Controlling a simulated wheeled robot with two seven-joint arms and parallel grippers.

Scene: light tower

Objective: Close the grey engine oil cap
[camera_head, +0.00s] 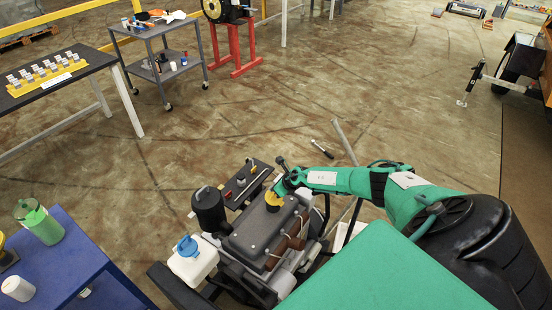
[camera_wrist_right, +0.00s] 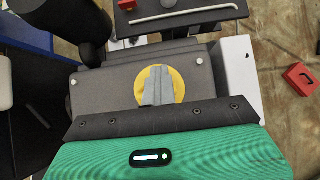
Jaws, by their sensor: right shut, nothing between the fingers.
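A round yellow oil cap (camera_head: 272,200) sits on top of the grey engine cover (camera_head: 257,232), toward its far end. It also shows in the right wrist view (camera_wrist_right: 177,83) as a yellow disc, partly hidden behind my fingers. My right gripper (camera_head: 277,190) is at the cap, over its far side in the head view. In the wrist view its grey fingers (camera_wrist_right: 157,82) are together in front of the disc, with nothing held. I cannot tell whether they touch the cap. My left gripper is not in view.
Beside the engine cover are a black cylinder (camera_head: 209,208) and a white reservoir (camera_head: 193,262) with a blue cap (camera_head: 187,245). A small panel (camera_head: 243,183) with a red knob stands beyond the cover. A blue table (camera_head: 62,262) is at lower left.

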